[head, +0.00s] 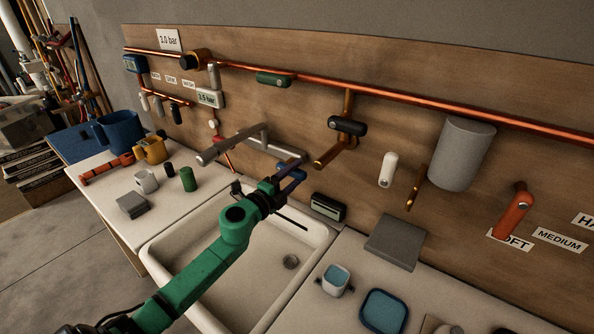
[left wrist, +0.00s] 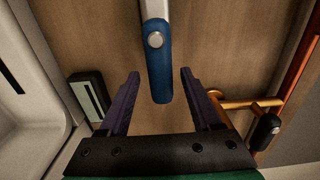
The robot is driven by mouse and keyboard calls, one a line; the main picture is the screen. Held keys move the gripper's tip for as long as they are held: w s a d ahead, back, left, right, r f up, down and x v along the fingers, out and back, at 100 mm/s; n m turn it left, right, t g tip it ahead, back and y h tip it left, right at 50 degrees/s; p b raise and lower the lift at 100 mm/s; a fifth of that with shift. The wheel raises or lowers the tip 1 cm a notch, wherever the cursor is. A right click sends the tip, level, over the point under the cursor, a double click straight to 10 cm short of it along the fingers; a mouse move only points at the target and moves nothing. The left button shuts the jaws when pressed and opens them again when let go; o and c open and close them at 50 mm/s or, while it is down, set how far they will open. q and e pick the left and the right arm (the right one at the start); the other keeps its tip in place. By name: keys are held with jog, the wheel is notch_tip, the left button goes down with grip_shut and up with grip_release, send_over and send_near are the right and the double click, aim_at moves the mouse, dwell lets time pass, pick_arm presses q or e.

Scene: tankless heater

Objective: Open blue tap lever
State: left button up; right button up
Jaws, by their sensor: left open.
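The blue tap lever (left wrist: 159,70) hangs from a grey metal part in the left wrist view, with a round silver button on its face. In the head view the blue lever (head: 292,173) shows small at the end of the grey tap pipe over the sink, partly hidden by my gripper. My left gripper (left wrist: 160,74) is open, with one dark purple finger on each side of the lever's lower end. A gap shows between the lever and each finger. In the head view my left gripper (head: 284,181) is at the lever. My right gripper is not in view.
The white sink (head: 215,270) lies below my green arm. A dark display box (head: 328,207) stands at the sink's back edge. A copper pipe with a dark handle (head: 347,126) is right of the lever. A red lever (head: 515,212) is farther right. Cups stand on the left counter.

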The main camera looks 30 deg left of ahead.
pick_arm(q)
jog(key=shift+w+d, duration=0.15)
jog(key=shift+w, duration=0.45)
grip_shut()
dwell(1.0)
